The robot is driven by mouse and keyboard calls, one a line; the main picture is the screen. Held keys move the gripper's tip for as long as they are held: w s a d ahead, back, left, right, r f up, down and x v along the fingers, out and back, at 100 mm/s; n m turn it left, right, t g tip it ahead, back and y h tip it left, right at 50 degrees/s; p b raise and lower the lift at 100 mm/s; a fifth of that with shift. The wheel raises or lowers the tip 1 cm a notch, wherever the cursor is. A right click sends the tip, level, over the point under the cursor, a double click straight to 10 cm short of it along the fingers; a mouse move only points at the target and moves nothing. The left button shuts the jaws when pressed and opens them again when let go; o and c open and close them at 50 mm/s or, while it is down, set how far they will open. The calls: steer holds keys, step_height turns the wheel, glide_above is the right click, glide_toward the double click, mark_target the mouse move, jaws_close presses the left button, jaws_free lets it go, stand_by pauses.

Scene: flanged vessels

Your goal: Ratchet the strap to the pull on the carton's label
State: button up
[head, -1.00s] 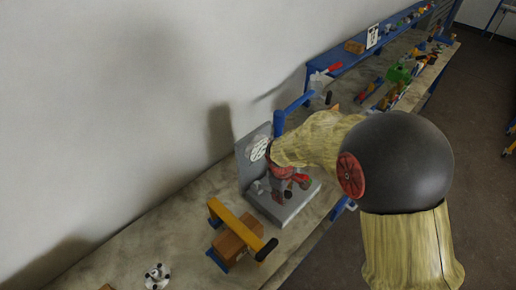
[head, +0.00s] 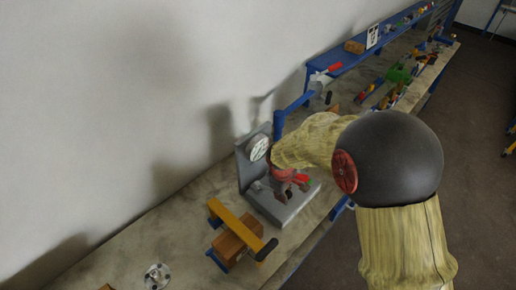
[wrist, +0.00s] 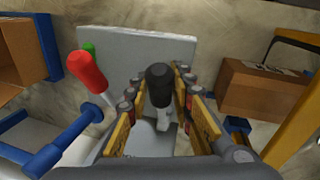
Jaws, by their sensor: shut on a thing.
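My gripper (wrist: 157,84) is shut on a lever with a black knob (wrist: 160,85); one yellow-padded finger is on each side of its grey shaft. The lever rises from a grey stand (head: 290,208) on the bench. The stand's upright plate carries a round white dial (head: 259,147); its marks are too small to read. In the head view my arm partly hides the gripper and lever. A brown carton (head: 230,247) sits within a blue and yellow frame (head: 238,224), left of the stand. The carton also shows in the wrist view (wrist: 255,90), with small dark print on top.
A red-tipped handle (wrist: 86,70) and a blue pipe (wrist: 65,142) stand close left of my gripper in the wrist view. Another carton (wrist: 12,60) is farther left. A round metal fitting (head: 157,276) lies on the bench (head: 110,255). Several tools fill its far end.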

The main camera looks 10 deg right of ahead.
jaws_close()
stand_by(0.7)
steer(key=f+b, duration=0.1)
steer(key=f, duration=0.1)
steer(key=s+d+f+b, duration=0.1)
steer(key=f+b, duration=0.1)
steer(key=f, duration=0.1)
steer(key=s+f+b, duration=0.1)
steer(key=f+b, duration=0.1)
steer(key=shift+s+d+f, duration=0.2)
steer(key=shift+d+f, duration=0.05)
steer(key=shift+d, duration=0.05)
steer(key=r+p, duration=0.1)
steer(key=r, duration=0.1)
steer(key=w+r+p, duration=0.1)
steer(key=r+p, duration=0.1)
steer(key=a+r+p, duration=0.1)
steer(key=r+p, duration=0.1)
steer(key=shift+w+a+r, duration=0.1)
steer(key=shift+w+r, duration=0.25)
steer(key=shift+r, duration=0.05)
steer(key=shift+w+a+r, duration=0.1)
steer(key=shift+w+r, duration=0.1)
steer(key=shift+r, duration=0.05)
steer(key=shift+w, duration=0.1)
steer(key=shift+w+r, duration=0.1)
steer(key=shift+w, duration=0.05)
